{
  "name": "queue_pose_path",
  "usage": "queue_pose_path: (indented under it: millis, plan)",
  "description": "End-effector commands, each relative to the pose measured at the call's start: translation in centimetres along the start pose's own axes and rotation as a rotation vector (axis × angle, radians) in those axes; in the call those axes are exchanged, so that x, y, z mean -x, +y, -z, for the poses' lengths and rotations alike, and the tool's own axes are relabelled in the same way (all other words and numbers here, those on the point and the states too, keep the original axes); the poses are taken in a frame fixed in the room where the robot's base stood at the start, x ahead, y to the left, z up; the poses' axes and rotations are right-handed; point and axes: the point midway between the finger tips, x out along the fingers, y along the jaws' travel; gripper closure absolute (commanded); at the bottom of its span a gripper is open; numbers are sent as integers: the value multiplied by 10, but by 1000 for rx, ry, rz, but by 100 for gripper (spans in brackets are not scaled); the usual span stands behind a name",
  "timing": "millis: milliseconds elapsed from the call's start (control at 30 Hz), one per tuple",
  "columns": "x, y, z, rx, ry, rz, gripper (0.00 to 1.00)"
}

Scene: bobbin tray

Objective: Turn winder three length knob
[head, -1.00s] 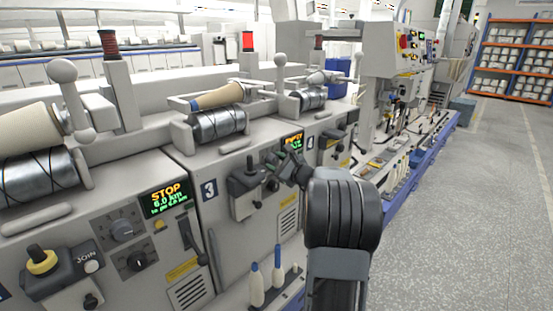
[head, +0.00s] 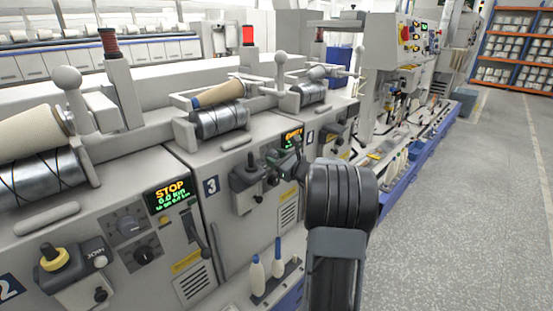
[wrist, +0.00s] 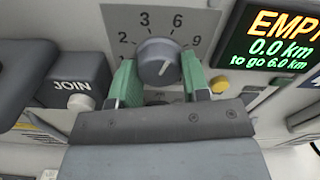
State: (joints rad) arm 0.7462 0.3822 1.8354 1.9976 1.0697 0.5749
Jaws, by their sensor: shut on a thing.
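The length knob (wrist: 157,62) is a dark grey round knob with a white pointer line, on a dial marked 1, 2, 3, 6 and 9 in the wrist view. The line shows on its lower right side. My gripper (wrist: 160,72) is shut on the knob, one green finger on its left side and one on its right. Winder three (head: 237,219) carries a "3" label in the head view. Its display (wrist: 273,40) reads EMPTY, 0.0 km, to go 6.0 km. In the head view my arm and gripper hide the knob.
A JOIN button (wrist: 80,101) and dark housing sit left of the knob. A small yellow button (wrist: 219,84) is to its lower right. Winder two's display (head: 168,194) reads STOP. White-and-blue bottles (head: 257,275) stand low at the front. The aisle floor (head: 450,200) is clear.

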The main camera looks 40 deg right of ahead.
Motion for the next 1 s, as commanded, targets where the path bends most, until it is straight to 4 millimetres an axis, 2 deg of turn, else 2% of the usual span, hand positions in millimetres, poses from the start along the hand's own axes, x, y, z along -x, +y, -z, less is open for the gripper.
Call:
queue_pose_path:
  millis: [167, 200, 467, 767, 867, 1000]
  plan:
    - [0, 0, 1, -1, 1, 0, 81]
    - [0, 0, 1, -1, 1, 0, 56]
    - [0, 0, 0, 1, 1, 0, 32]
    - [3, 0, 0, 1, 1, 1, 32]
    - [14, -1, -1, 2, 1, 2, 32]
    - [39, -2, -1, 2, 2, 5, 32]
